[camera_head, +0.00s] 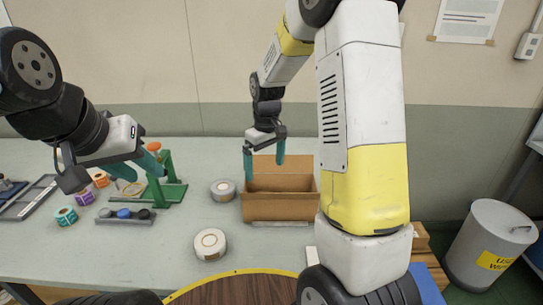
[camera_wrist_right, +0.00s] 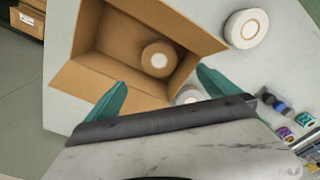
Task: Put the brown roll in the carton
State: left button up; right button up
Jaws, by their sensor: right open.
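The carton (camera_head: 280,206) is an open brown cardboard box standing on the table. In the right wrist view the carton (camera_wrist_right: 112,82) shows from above, with the brown roll (camera_wrist_right: 152,54) lying inside it on the bottom. The carton's front wall hides the roll in the head view. My right gripper (camera_head: 265,168) is open and empty above the carton; its teal fingers (camera_wrist_right: 160,90) are apart from the roll. My left gripper (camera_head: 115,178) is open and empty, over the left part of the table.
Two pale rolls, one beside the carton (camera_head: 223,190) and one nearer (camera_head: 210,244), stand on the table. A green stand (camera_head: 168,190), several small coloured rolls (camera_head: 66,216) and a rack of knobs (camera_head: 125,215) are at left. A grey bin (camera_head: 490,240) stands at right.

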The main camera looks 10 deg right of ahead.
jog(key=s+d+r+m+t+y, duration=0.1)
jog(key=s+d+r+m+t, duration=0.15)
jog(key=s+r, duration=1)
jog(key=s+r+m+t, duration=0.3)
jog(key=s+r, duration=0.2)
jog(key=s, duration=0.5)
jog(key=shift+s+r+y, duration=0.15)
jog(key=shift+y, duration=0.25)
